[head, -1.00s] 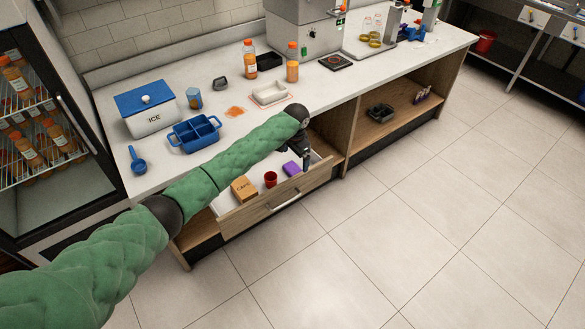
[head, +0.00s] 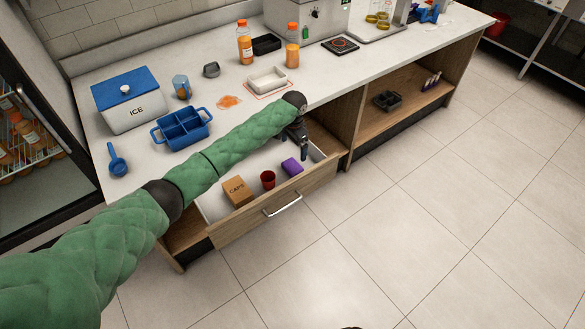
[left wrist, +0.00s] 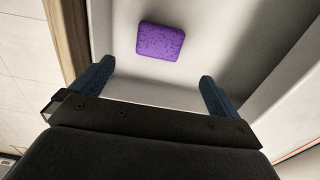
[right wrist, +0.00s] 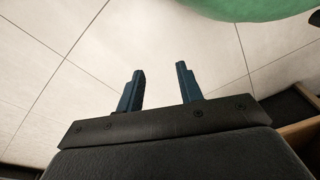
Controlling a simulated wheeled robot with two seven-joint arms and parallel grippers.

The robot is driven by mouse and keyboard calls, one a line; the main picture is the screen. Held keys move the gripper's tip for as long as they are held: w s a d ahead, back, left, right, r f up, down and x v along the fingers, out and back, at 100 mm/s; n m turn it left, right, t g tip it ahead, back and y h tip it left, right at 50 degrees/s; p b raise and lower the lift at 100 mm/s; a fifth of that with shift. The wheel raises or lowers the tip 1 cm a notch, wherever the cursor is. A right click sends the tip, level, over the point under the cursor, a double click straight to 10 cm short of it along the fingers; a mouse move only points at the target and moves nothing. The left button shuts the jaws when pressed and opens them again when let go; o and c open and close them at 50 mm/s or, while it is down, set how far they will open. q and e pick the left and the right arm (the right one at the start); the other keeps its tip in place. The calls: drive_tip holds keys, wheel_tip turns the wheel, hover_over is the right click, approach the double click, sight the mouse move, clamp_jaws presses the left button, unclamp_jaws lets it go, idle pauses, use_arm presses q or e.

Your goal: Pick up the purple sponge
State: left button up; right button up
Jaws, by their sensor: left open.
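The purple sponge (head: 292,166) lies in the open drawer, near its right end. In the left wrist view the sponge (left wrist: 161,41) lies flat on the pale drawer bottom, beyond the fingertips and between their lines. My left gripper (head: 304,152) hangs over the right part of the drawer, beside the sponge. Its two fingers (left wrist: 156,80) are apart with nothing between them. My right gripper (right wrist: 160,80) shows only in its own wrist view, fingers apart and empty above the tiled floor.
The open drawer (head: 275,205) also holds a red cup (head: 268,180) and a brown CAPS box (head: 237,191). Its wooden front wall runs close beside my left gripper. The counter above carries a blue caddy (head: 182,130), an ice box (head: 130,100) and a white tray (head: 267,80).

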sight(293, 165)
use_arm(q)
wheel_tip(293, 165, down, 3)
drive_tip(key=shift+w+f+b, duration=0.1)
drive_tip(key=shift+b, duration=1)
drive_tip(key=shift+f, duration=0.1)
use_arm(e)
drive_tip(key=w+a+r, duration=0.2)
drive_tip(key=w+r, duration=0.1)
drive_tip(key=r, duration=0.3)
use_arm(q)
wheel_tip(293, 165, down, 2)
drive_tip(key=shift+p, duration=0.45)
drive_tip(key=f, duration=0.1)
drive_tip(key=f+p, duration=0.1)
drive_tip(key=f, duration=0.1)
drive_tip(key=f+p, duration=0.1)
drive_tip(key=shift+s+a+f, duration=0.15)
drive_tip(key=shift+s+f, duration=0.05)
drive_tip(key=shift+s, duration=0.15)
drive_tip(key=shift+f, duration=0.55)
drive_tip(key=c, duration=1)
use_arm(e)
wheel_tip(293, 165, down, 7)
drive_tip(key=s+d, duration=0.1)
drive_tip(key=d, duration=0.1)
drive_tip(key=shift+s+d, duration=0.3)
use_arm(q)
drive_tip(key=shift+r, duration=0.15)
